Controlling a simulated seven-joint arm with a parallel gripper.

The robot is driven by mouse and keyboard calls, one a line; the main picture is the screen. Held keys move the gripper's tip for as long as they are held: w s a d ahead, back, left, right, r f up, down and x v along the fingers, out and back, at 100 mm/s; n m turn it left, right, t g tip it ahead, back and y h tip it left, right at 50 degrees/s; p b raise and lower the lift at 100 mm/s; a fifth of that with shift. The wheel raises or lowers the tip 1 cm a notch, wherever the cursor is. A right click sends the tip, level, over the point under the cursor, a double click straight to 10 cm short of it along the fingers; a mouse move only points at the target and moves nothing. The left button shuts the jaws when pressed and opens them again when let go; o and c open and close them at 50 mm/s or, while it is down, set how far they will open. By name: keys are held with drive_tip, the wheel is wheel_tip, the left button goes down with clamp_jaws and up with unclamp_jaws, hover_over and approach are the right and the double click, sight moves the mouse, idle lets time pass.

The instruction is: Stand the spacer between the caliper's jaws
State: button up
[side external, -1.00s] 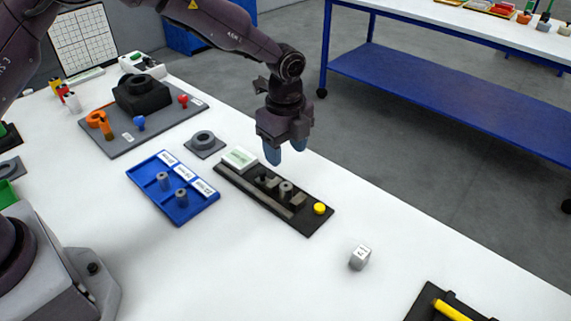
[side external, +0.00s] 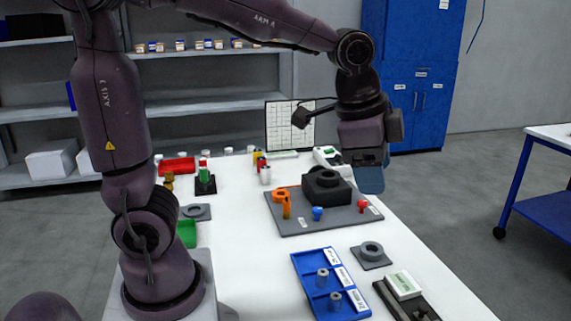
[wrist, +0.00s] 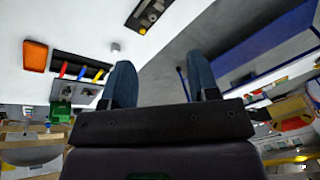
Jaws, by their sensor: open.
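The caliper (side external: 424,311) is a dark bar at the lower right of the side view, with a pale display block; the frame edge cuts off its jaws. It shows at the top of the wrist view (wrist: 150,12), with a yellow knob; I cannot make out there what stands between its jaws. Two grey cylindrical spacers, one farther (side external: 322,277) and one nearer (side external: 335,300), stand in a blue labelled tray (side external: 307,262). My gripper (side external: 370,178) is raised high above the table, beyond the caliper. In the wrist view its blue fingers (wrist: 162,85) are apart with nothing between them.
A grey board (side external: 290,228) holds a black block (side external: 326,187) and orange, blue and red pieces. A grey ring on a plate (side external: 371,252) lies between board and caliper. A small grey block (wrist: 115,46) stands on the table. The table's right edge is clear.

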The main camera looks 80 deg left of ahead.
drive_tip(key=s+a+n+t, duration=0.2)
drive_tip(key=s+n, duration=0.5)
drive_tip(key=s, duration=0.5)
drive_tip(key=shift+s+a+r+n, duration=0.25)
drive_tip(key=shift+a+n, duration=0.05)
drive_tip(key=shift+a, duration=0.2)
